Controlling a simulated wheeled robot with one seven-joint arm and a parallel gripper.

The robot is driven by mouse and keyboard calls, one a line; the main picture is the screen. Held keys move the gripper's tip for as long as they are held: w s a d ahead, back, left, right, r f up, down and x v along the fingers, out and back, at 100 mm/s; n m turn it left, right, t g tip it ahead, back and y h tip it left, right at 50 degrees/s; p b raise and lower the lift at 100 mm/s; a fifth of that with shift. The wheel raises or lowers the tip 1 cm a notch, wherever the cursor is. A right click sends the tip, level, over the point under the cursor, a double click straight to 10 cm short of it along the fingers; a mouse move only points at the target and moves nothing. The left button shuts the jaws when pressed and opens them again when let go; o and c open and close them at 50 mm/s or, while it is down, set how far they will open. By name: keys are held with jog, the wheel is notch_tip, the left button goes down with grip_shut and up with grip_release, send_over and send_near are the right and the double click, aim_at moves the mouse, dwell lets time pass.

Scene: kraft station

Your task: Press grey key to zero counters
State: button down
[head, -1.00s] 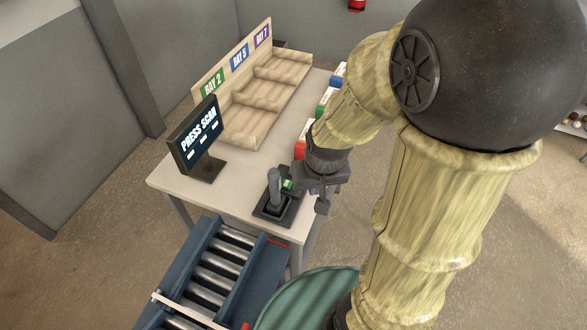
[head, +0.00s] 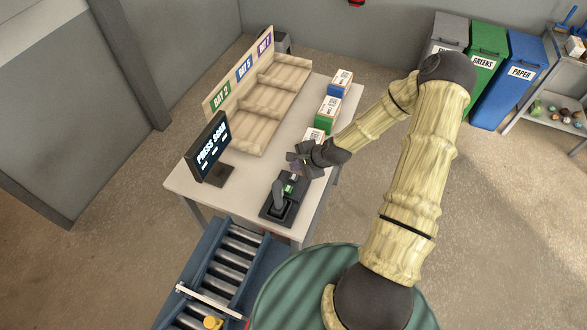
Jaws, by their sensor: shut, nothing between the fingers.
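A black key panel (head: 268,213) lies on the near right part of the table, with an upright dark handle (head: 278,194) on it. A small green key (head: 289,188) shows beside the handle. A pale patch just beyond the green key, close to my gripper, may be the grey key, but it is too small to tell. My gripper (head: 294,164) is shut and empty at the panel's far end. I cannot tell whether it touches a key. The screen (head: 207,148) on the table's left reads "PRESS SCAN".
A wooden rack (head: 262,100) with bays labelled 2, 5 and 7 stands at the back. A blue box (head: 340,82), a green box (head: 328,113) and a partly hidden box (head: 314,136) line the right edge. A roller conveyor (head: 236,262) is in front. Bins stand far right.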

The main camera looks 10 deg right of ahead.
aim_at(296, 178)
jog(key=w+m, duration=0.1)
jog(key=w+m+t+p, duration=0.1)
jog(key=w+d+r+m+t, duration=0.1)
jog(key=m, duration=0.1)
jog(key=shift+p, duration=0.3)
jog(key=shift+s+y, duration=0.1)
jog(key=shift+y, duration=0.2)
notch_tip(296, 178, down, 9)
jog(key=b, duration=0.6)
jog(key=shift+r, duration=0.1)
dwell(1.5)
jog(key=shift+f+b, duration=0.4)
jog(key=shift+b, duration=0.15)
jog(key=shift+f+b, duration=0.4)
jog(key=shift+f, duration=0.1)
dwell(0.6)
jog(key=shift+r, duration=0.1)
jog(key=shift+r+p, duration=0.7)
jog(key=shift+r, duration=0.15)
